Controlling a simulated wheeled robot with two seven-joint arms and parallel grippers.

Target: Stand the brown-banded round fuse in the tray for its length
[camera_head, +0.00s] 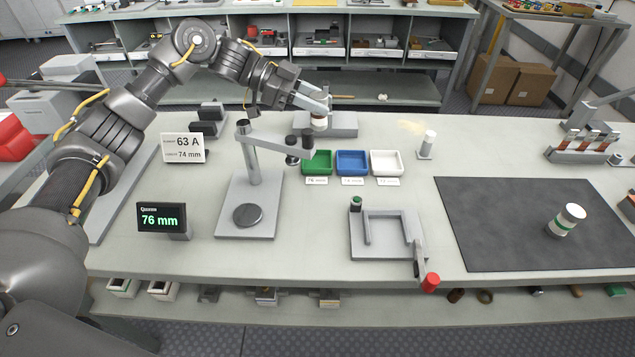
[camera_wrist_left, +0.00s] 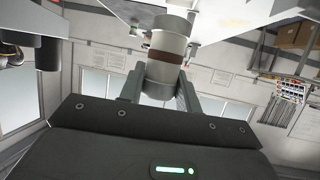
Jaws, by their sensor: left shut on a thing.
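My left gripper (camera_head: 318,100) is shut on the brown-banded fuse (camera_head: 320,123) at the back middle of the bench. In the left wrist view the fuse (camera_wrist_left: 166,62) is a white cylinder with a brown band and metal ends, between the two fingers. From the head view I cannot tell whether it touches the grey block (camera_head: 344,124) behind it. Green (camera_head: 318,172), blue (camera_head: 352,174) and white (camera_head: 386,174) trays stand in a row in front, with small labels; the green one's appears to read 76 mm. My right gripper is not in view.
A gauge stand (camera_head: 250,180) is left of the trays; its display (camera_head: 165,218) reads 76 mm. A sign (camera_head: 183,149) shows 63 A, 74 mm. A grey fixture (camera_head: 388,255) is in front. A white cylinder (camera_head: 429,139) stands right.

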